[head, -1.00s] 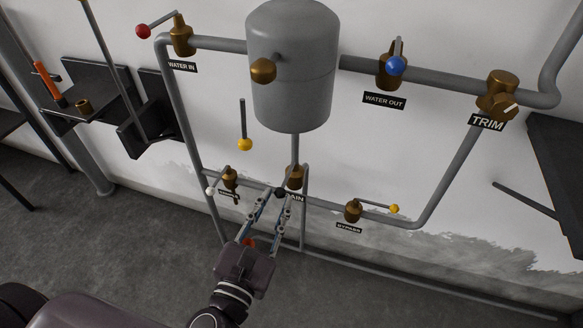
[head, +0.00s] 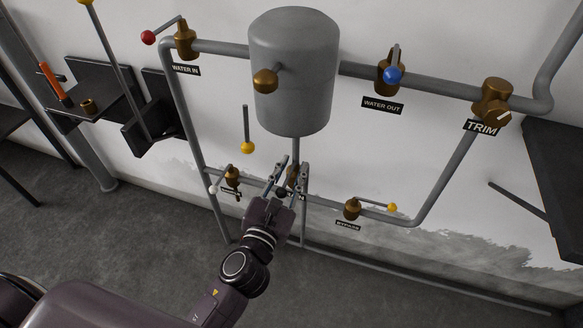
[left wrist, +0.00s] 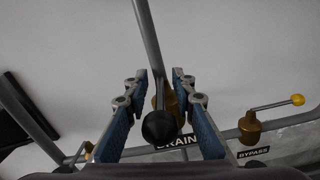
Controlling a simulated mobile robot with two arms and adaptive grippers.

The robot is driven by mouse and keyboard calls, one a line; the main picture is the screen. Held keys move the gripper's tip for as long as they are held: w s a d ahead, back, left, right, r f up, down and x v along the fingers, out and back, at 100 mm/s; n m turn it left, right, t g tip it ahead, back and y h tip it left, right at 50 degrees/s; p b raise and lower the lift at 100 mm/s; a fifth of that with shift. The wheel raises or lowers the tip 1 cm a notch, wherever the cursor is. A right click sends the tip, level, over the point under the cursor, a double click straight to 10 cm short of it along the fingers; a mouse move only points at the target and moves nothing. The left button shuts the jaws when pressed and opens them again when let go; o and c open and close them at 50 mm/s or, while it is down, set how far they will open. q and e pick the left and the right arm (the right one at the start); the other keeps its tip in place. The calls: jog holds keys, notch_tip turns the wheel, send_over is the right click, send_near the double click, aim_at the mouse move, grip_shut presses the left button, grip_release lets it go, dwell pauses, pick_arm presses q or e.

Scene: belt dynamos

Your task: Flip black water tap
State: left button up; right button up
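The black water tap is a brass valve with a black ball on its lever, above the DRAIN label. In the head view its black ball (head: 281,192) is partly hidden by my left gripper (head: 295,163). In the left wrist view the black ball (left wrist: 160,127) sits between the two blue-padded fingers of my left gripper (left wrist: 160,75), with a gap on each side. The brass valve body (left wrist: 168,100) is behind the ball. My left gripper is open around the lever, not closed on it. My right gripper is not in view.
A bypass tap with a yellow ball (head: 392,207) is to the right, and a tap with a white ball (head: 213,189) is close on the left. A grey tank (head: 293,75) hangs above. A yellow-ended rod (head: 248,147) is above left. Grey pipes run around.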

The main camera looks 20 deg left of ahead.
pick_arm(q)
grip_shut()
dwell(0.3)
jog(key=shift+w+a, duration=0.1)
